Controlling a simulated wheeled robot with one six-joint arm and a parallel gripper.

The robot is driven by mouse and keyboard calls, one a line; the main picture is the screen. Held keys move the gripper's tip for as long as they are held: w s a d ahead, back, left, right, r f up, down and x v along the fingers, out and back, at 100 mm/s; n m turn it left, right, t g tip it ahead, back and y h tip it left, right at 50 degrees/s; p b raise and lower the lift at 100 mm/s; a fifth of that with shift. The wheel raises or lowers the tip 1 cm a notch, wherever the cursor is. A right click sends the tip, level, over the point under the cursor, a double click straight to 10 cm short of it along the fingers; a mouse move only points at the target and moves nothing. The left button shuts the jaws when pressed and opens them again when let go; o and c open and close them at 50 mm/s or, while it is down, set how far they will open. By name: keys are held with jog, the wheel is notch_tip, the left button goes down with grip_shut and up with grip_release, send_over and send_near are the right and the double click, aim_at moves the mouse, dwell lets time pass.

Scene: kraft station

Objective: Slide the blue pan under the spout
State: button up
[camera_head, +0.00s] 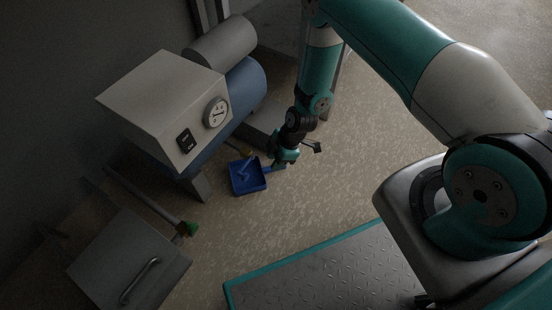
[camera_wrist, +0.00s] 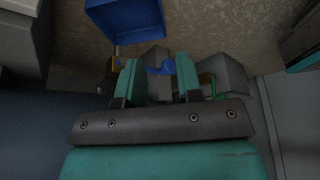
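The blue pan (camera_head: 248,188) is a shallow square tray on the floor beside the machine. Its short handle points right, toward my gripper (camera_head: 280,163). In the wrist view the pan (camera_wrist: 125,22) is at the top left. My gripper (camera_wrist: 160,75) has its two fingers apart there, with the blue handle end (camera_wrist: 163,68) showing in the gap between them. Contact with the handle cannot be made out. A small brassy piece, perhaps the spout (camera_head: 251,155), shows at the pan's far edge; whether it is above the pan is unclear.
The machine with a cream housing (camera_head: 160,100), dial and blue tank (camera_head: 245,85) stands left of the pan. Speckled floor (camera_head: 310,205) is clear right of the pan.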

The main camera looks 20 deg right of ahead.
aim_at(258, 188)
jog(key=b+x, duration=0.9)
jog(key=x, duration=0.8)
jog(key=shift+c, duration=0.5)
grip_shut()
